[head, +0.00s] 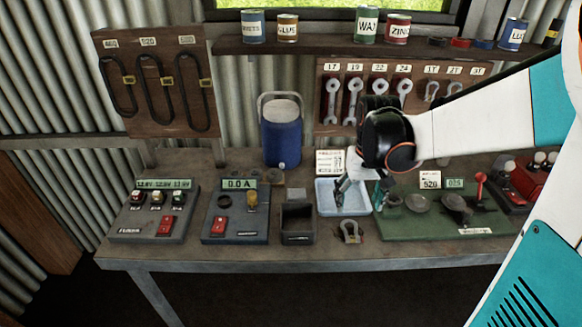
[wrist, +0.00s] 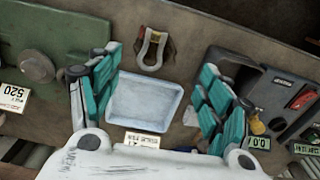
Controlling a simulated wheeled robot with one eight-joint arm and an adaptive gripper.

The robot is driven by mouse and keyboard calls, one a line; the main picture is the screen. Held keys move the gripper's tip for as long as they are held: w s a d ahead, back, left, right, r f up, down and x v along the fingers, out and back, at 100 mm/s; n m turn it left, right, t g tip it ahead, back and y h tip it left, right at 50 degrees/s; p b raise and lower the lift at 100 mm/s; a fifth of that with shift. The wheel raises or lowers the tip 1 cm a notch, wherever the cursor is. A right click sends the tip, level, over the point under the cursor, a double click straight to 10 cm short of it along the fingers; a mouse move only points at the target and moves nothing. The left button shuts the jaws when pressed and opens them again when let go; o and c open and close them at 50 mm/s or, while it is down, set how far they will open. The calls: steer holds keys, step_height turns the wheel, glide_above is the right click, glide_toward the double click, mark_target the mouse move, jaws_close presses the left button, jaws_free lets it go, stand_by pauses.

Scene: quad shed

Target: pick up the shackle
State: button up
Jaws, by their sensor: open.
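A grey metal shackle (head: 350,231) lies on the workbench near its front edge, just in front of a pale blue tray (head: 325,206). In the wrist view the shackle (wrist: 152,48) is at the top middle, beyond the tray (wrist: 143,103), with a brown patch around it. My gripper (head: 360,193) is open and empty above the tray. In the wrist view its teal-padded fingers (wrist: 158,78) stand wide apart on both sides of the tray. The shackle is apart from the fingers and in full view.
A dark open bin (head: 297,224) stands left of the shackle, and a green panel (head: 430,225) with a red lever stands to its right. Two meter boxes sit further left. A blue drum (head: 282,140) stands behind. Spanners and other shackles hang on the back board (head: 420,112).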

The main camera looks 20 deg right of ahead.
steer(key=d+f, duration=0.1)
steer(key=b, duration=0.3)
glide_above(354, 237)
steer(key=f, duration=0.8)
steer(key=shift+s+a+f, duration=0.1)
steer(key=shift+a+f, duration=0.1)
steer(key=shift+f, duration=0.1)
step_height(354, 237, down, 5)
steer(key=shift+d+f+b, duration=0.1)
steer(key=shift+b, duration=0.95)
steer(key=shift+c, duration=0.2)
steer(key=c, duration=1.2)
